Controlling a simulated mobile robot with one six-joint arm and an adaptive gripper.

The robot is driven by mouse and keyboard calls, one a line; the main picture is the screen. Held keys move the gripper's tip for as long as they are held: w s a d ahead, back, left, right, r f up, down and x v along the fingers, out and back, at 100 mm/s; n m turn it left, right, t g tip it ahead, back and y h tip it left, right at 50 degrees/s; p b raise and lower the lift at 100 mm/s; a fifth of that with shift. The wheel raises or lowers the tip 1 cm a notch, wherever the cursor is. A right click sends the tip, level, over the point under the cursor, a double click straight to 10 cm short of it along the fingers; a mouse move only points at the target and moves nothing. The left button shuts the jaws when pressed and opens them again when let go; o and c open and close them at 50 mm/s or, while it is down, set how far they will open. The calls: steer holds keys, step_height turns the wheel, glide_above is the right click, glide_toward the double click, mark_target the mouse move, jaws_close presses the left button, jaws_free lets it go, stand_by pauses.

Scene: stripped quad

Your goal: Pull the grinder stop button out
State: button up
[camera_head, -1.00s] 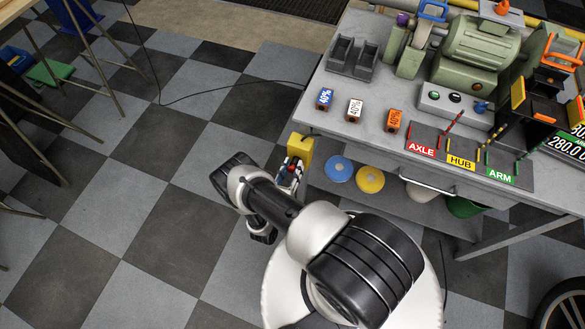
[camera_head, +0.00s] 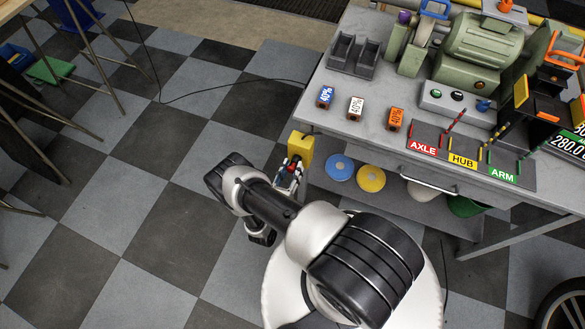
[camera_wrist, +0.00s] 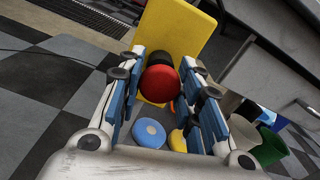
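The grinder stop button (camera_wrist: 160,83) is a red mushroom head on a black collar. It sits on a yellow box (camera_wrist: 178,42) at the bench's left end. In the head view the yellow box (camera_head: 303,146) shows at the bench corner, with a bit of the red button near my fingers. My gripper (camera_wrist: 164,88) is open, with one blue-padded finger on each side of the red head. The fingertips are close to it; I cannot tell whether they touch. In the head view my gripper (camera_head: 290,176) is just in front of the box.
The grey workbench (camera_head: 350,140) carries a green grinder (camera_head: 480,50), several small labelled blocks and a switch panel (camera_head: 455,101). A blue disc (camera_head: 340,168) and a yellow disc (camera_head: 371,179) sit on its lower shelf.

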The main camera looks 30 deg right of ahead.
steer(key=o, duration=0.4)
steer(key=shift+o, duration=0.2)
steer(key=shift+s+a, duration=0.1)
steer(key=shift+a, duration=0.05)
steer(key=v, duration=1.2)
